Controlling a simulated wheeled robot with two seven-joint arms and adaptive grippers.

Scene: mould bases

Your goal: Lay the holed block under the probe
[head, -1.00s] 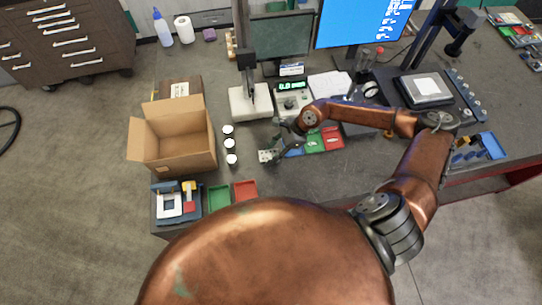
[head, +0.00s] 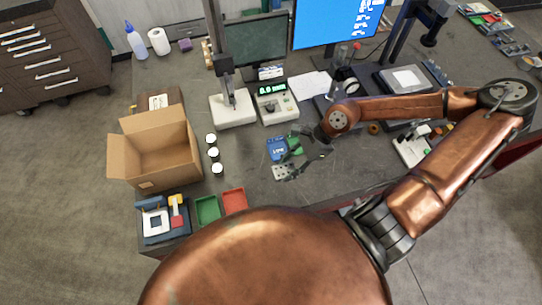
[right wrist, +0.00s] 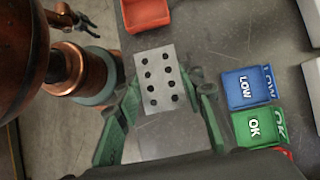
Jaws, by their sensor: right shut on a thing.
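The holed block (head: 284,172) is a light grey plate with two rows of dark holes. It fills the middle of the right wrist view (right wrist: 158,82). My right gripper (head: 302,168) is shut on it, with green fingers (right wrist: 168,92) on its two sides. Whether the block touches the table is unclear. The probe (head: 231,95) hangs from a dark column over a white base (head: 235,113), up and left of the block in the head view. Nothing shows under its tip. My left gripper (right wrist: 75,20) shows small and dark at the right wrist view's upper left.
Blue LOW (right wrist: 247,88) and green OK (right wrist: 258,127) trays lie beside the block. A readout box (head: 277,103) stands right of the probe base. Several white-topped jars (head: 213,153), an open carton (head: 160,150) and a red tray (head: 234,201) are to the left.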

